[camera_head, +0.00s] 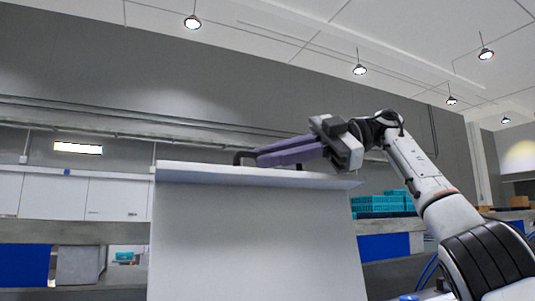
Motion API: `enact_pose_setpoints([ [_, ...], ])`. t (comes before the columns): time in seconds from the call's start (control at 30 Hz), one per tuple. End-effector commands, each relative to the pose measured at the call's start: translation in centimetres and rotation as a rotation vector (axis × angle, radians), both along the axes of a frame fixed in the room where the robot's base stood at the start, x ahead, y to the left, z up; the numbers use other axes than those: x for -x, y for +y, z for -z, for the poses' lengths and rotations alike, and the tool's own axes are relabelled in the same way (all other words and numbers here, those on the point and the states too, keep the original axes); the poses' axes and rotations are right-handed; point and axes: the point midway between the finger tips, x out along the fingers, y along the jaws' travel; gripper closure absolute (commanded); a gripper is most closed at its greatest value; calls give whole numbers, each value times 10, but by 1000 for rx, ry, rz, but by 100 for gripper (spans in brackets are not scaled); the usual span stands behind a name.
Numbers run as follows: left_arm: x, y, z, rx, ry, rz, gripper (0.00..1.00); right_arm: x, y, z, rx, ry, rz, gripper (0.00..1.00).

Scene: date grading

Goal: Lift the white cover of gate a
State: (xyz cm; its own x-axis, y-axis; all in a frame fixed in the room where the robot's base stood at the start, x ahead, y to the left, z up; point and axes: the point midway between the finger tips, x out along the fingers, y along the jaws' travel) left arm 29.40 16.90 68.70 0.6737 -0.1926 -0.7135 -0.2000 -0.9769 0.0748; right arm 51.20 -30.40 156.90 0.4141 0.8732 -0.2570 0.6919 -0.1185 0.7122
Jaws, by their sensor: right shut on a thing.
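A large white cover (255,240) stands upright in the middle of the view, with a flat ledge along its top. A dark handle (241,156) shows on the top, left of my gripper's fingertips. My right gripper (262,157) reaches in from the right, its long purple-grey fingers lying just above the ledge. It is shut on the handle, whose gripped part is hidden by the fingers. What lies behind the cover is hidden. My left gripper is out of view.
Teal crates (383,205) are stacked behind at the right, above a blue panel (385,247). White cabinets (80,197) line the left wall, with another blue panel (24,265) below. The space above the cover is clear up to the ceiling lamps.

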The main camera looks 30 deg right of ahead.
Motion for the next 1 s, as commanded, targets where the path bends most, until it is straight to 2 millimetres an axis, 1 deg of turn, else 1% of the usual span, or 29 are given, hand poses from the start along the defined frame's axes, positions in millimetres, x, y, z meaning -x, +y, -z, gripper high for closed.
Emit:
enact_pose_setpoints([
  [0.03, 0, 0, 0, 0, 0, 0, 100, -1, -1, 3, 4, 12, 0, 100],
  [0.63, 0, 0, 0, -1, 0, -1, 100, -3, -5, 5, 5, 29, 6, 100],
  [0.67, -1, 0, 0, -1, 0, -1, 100, -3, -5, 5, 5, 29, 6, 89],
  [0.7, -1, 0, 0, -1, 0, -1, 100, -3, -5, 5, 5, 29, 6, 83],
  [1.0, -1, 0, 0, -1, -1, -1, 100, -2, -5, 3, 1, 24, 6, 83],
])
